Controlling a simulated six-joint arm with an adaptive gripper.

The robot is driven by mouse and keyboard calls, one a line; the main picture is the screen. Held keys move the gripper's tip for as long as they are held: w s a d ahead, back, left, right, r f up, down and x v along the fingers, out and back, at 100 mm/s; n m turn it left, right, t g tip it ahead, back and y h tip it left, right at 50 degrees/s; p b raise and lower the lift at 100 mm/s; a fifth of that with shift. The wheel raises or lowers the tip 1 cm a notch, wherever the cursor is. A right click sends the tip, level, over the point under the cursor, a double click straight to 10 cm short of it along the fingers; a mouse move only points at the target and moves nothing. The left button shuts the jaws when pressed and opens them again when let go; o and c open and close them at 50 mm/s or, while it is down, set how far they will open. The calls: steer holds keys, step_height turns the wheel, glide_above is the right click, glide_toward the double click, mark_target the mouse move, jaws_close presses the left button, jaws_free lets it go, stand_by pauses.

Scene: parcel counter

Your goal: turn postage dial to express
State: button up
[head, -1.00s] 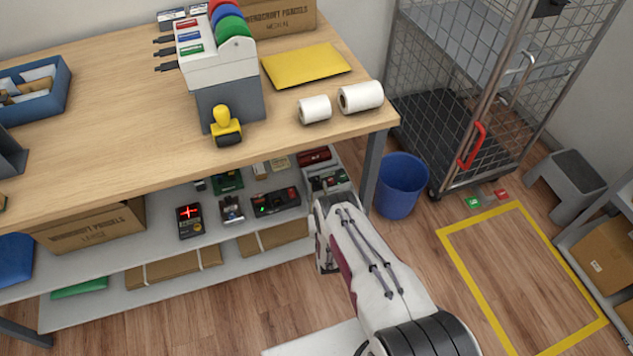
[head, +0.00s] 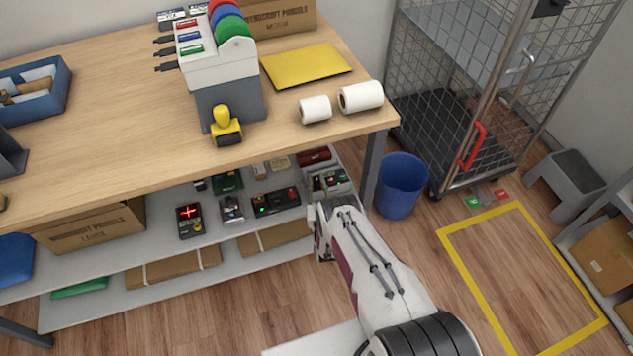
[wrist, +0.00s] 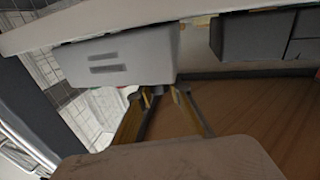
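I cannot pick out the postage dial for certain in either view. In the head view, several small devices stand on the shelf under the table: a black one with a red lit cross (head: 189,220), a small grey one (head: 232,209) and a black one with red and green marks (head: 276,203). My arm reaches to the shelf's right end, and its fingers are hidden there. In the wrist view, my gripper (wrist: 163,92) points at the lower edge of a pale grey box (wrist: 115,60) with two dark slots. Its fingertips lie close to that edge; contact and opening are unclear.
The wooden tabletop (head: 110,100) overhangs the shelf (head: 150,255). A table leg (head: 372,165) and a blue bin (head: 401,186) stand right of my arm's end. A wire cage trolley (head: 470,100) is behind. The yellow-marked floor area (head: 520,275) is clear.

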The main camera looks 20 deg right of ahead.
jaws_close()
steer(key=shift+w+r+m+g+h, duration=0.15)
steer(key=shift+m+g+h, duration=0.55)
steer(key=shift+m+h, duration=0.9)
steer(key=shift+m+g+h, duration=0.7)
steer(key=shift+g+h, duration=0.1)
steer(key=shift+h, duration=0.9)
steer(key=o, duration=0.5)
jaws_free()
steer(key=shift+s+a, duration=0.1)
steer(key=shift+s, duration=0.1)
